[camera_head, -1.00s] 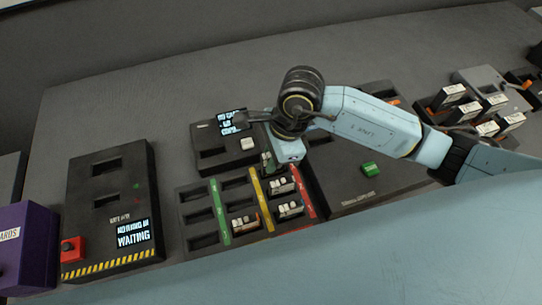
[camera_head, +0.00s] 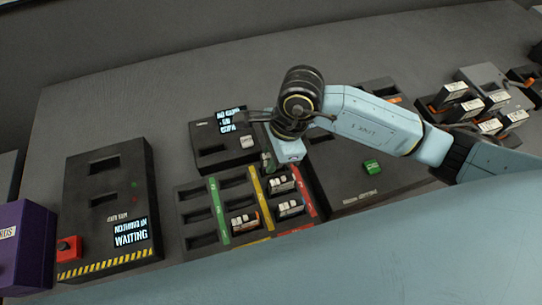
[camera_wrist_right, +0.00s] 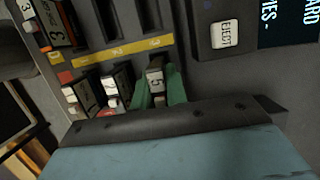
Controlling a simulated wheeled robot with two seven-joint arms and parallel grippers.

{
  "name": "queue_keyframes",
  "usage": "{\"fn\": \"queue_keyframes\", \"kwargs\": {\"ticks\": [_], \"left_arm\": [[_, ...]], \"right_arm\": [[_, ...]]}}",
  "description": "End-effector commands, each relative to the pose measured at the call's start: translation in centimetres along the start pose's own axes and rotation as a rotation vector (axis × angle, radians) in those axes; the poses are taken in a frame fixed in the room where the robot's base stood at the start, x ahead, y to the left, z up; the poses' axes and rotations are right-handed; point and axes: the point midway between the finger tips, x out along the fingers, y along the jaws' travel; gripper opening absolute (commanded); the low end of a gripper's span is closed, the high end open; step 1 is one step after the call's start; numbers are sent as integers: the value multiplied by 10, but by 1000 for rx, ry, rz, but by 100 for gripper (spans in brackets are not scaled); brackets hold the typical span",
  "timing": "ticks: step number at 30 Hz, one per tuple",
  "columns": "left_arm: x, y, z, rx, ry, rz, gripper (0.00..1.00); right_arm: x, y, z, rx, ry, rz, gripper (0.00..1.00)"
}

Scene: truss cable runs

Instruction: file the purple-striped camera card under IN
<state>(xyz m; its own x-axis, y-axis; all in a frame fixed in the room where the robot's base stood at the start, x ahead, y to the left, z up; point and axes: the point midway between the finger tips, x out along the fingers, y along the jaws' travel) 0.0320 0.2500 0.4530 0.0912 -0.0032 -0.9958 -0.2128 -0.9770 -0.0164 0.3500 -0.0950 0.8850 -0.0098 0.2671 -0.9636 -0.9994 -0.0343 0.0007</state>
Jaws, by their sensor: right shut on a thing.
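My right gripper (camera_head: 268,163) points down at the top slot between the yellow and red strips of the dark card rack (camera_head: 187,208). No purple stripe or IN label is readable. My left gripper is not in view.
A reader with a lit display (camera_head: 230,118) and pale button (camera_head: 247,142) stands behind the rack. A dark panel with a green button (camera_head: 372,167) is to the right. A WAITING console (camera_head: 107,205) and purple box (camera_head: 27,245) are left. Several cards stand far right.

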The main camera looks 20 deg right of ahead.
Motion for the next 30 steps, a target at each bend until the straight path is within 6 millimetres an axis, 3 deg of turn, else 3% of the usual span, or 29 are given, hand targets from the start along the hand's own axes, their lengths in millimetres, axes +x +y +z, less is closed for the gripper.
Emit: {"fn": "queue_keyframes", "kwargs": {"ticks": [30], "left_arm": [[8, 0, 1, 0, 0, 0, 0]], "right_arm": [[6, -1, -2, 0, 0, -1, 0]]}}
